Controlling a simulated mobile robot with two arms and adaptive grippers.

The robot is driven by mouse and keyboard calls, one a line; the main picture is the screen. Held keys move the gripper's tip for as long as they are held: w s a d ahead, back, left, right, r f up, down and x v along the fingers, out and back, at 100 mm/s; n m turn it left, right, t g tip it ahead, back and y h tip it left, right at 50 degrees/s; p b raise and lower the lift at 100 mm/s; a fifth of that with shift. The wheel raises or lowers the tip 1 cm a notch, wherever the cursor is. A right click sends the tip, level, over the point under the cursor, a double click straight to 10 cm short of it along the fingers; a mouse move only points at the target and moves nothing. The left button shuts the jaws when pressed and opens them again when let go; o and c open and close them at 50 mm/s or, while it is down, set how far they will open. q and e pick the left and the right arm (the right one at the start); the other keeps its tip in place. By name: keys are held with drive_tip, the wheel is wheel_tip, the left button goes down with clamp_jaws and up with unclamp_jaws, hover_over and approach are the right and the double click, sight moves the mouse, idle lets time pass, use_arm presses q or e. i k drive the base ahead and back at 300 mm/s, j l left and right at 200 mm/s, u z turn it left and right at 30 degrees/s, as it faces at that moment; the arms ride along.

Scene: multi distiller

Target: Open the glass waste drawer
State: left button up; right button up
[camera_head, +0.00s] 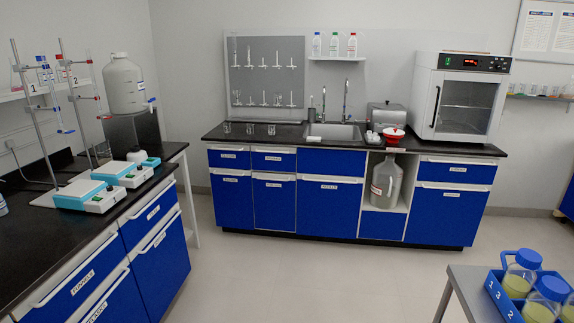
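Blue drawers and doors with white handles and small labels line the sink counter (280,138) at the back. Its upper-left front (230,160) and the front beside it (273,163) are shut, as are the lower fronts (231,204) and (274,208). Wider blue fronts (331,214) sit under the sink, and others (455,174) at the right end. More labelled fronts (82,279) are on the left bench, all shut. The labels are too small to read, so I cannot tell which is the glass waste drawer. Neither gripper is in view.
The left bench (30,253) holds stirrers (118,172), stands and a water carboy (123,84). A grey table (466,283) with a blue bottle crate (497,297) is at front right. The floor (300,270) between is clear.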

sight(274, 193)
drive_tip(key=i, duration=0.8)
drive_tip(key=i+z, duration=0.1)
drive_tip(key=i, duration=0.65)
drive_tip(key=i+j, duration=0.15)
drive_tip(key=i, duration=1.45)
drive_tip(key=i+j+z, duration=0.1)
drive_tip(key=i, duration=0.65)
